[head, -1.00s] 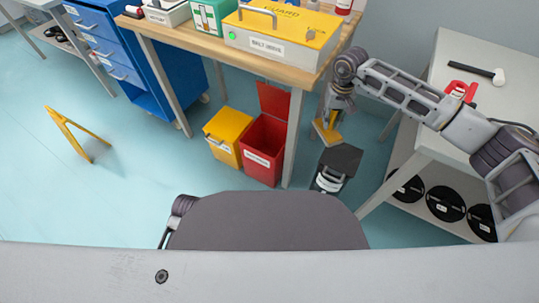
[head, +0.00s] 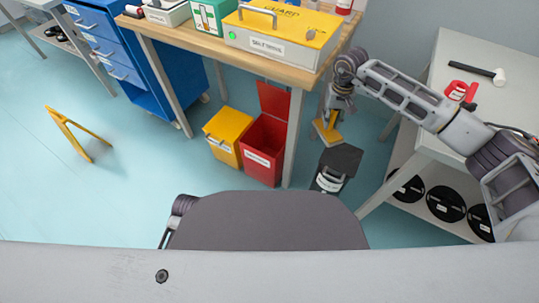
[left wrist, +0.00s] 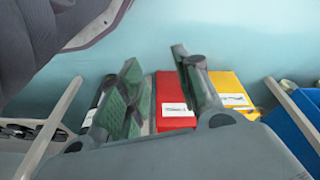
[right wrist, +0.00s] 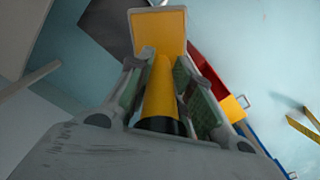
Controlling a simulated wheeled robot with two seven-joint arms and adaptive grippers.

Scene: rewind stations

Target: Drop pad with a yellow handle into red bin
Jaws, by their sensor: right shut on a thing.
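The pad with a yellow handle (right wrist: 159,32) is in my right gripper (right wrist: 160,75), which is shut on its yellow handle in the right wrist view. In the head view the pad (head: 327,131) hangs below my right gripper (head: 338,103), to the right of the table leg. The red bin (head: 265,149) stands on the floor with its lid raised, left of that leg and left of the pad. The red bin also shows in the left wrist view (left wrist: 172,90), between the fingers of my left gripper (left wrist: 155,70), which is open and empty. The bin's inside is mostly dark.
A yellow bin (head: 228,133) stands left of the red bin, and a dark grey bin (head: 338,165) stands right of the table leg (head: 293,140). A wooden-topped table (head: 190,42) is above them. A yellow floor sign (head: 75,133) stands at the left on open floor.

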